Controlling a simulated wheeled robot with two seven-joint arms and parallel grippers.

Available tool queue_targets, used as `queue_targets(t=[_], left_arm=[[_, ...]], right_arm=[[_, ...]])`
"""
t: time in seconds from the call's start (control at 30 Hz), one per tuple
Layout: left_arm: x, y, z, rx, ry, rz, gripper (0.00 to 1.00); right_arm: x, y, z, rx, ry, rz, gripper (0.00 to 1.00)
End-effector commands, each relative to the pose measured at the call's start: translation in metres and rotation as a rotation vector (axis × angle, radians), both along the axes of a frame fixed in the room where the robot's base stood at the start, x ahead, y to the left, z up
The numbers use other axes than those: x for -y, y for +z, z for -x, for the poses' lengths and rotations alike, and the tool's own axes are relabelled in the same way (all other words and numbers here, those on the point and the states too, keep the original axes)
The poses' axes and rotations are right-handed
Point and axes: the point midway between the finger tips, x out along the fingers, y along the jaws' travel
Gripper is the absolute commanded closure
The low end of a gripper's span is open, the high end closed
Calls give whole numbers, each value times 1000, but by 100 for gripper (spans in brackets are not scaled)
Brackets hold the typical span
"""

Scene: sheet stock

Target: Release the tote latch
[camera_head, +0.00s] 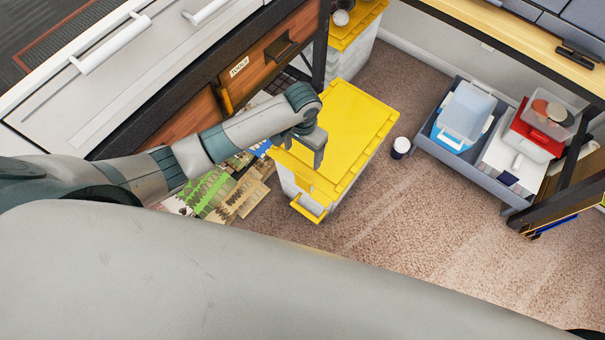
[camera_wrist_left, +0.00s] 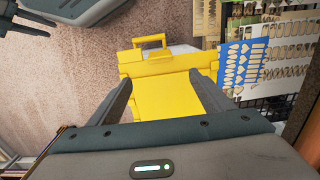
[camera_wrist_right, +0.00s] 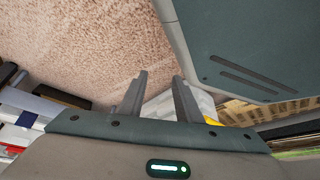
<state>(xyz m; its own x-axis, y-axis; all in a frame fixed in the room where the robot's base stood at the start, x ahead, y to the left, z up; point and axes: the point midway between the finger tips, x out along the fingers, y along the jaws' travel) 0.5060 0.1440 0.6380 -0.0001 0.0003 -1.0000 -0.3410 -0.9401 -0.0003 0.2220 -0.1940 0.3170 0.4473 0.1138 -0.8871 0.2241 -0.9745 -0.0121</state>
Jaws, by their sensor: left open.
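The white tote with a flat yellow lid (camera_head: 345,125) stands on the carpet in the middle of the head view. Its yellow latch (camera_head: 308,209), a loop, sticks out at the near end. It shows at the top of the left wrist view (camera_wrist_left: 150,41), beyond my fingertips. My left gripper (camera_head: 316,158) is open and empty, pointing down over the near part of the lid. Whether its tips touch the lid is unclear.
Another yellow-lidded tote (camera_head: 347,60) stands behind. A paper cup (camera_head: 401,147) is on the carpet to the right. A grey tray (camera_head: 462,160) holds several boxes farther right. Printed sheets (camera_head: 215,193) lie left of the tote, beside wooden drawers (camera_head: 190,115). Carpet in front is clear.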

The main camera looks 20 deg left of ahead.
Motion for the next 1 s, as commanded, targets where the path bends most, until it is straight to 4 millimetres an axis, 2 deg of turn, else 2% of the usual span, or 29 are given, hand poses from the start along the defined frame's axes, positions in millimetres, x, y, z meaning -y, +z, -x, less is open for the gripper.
queue_targets(t=[0.33, 0.7, 1.0], left_arm=[[0, -55, 1, -3, 1, -1, 27], [0, -121, 1, -3, 1, -1, 27], [0, -155, 0, -1, 0, 0, 27]], right_arm=[[0, 0, -2, 5, 0, -1, 69], [-5, 3, -16, 41, 0, -11, 69], [-12, 12, -35, 89, 2, -26, 69]])
